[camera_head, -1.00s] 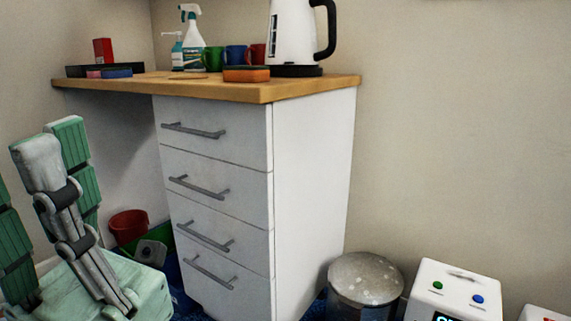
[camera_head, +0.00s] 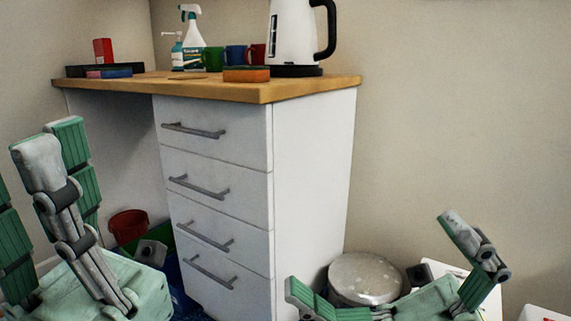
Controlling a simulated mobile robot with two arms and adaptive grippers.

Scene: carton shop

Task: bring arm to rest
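My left gripper (camera_head: 42,155) stands at the left side of the head view with its fingers pointing up. Its green-padded fingers are spread and nothing shows between them. Part of it is cut off by the left edge. My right gripper (camera_head: 370,257) shows at the bottom right, in front of the round bin. Its fingers are spread wide, one low at the left and one raised at the right, and it holds nothing that I can see. Its lower part is cut off by the bottom edge.
A white drawer cabinet (camera_head: 315,190) carries a wooden top (camera_head: 130,84) with a white kettle (camera_head: 291,35), a spray bottle (camera_head: 190,40), mugs (camera_head: 213,60) and a sponge (camera_head: 246,74). A metal bin (camera_head: 368,272) and a partly hidden white box (camera_head: 437,268) stand at the lower right.

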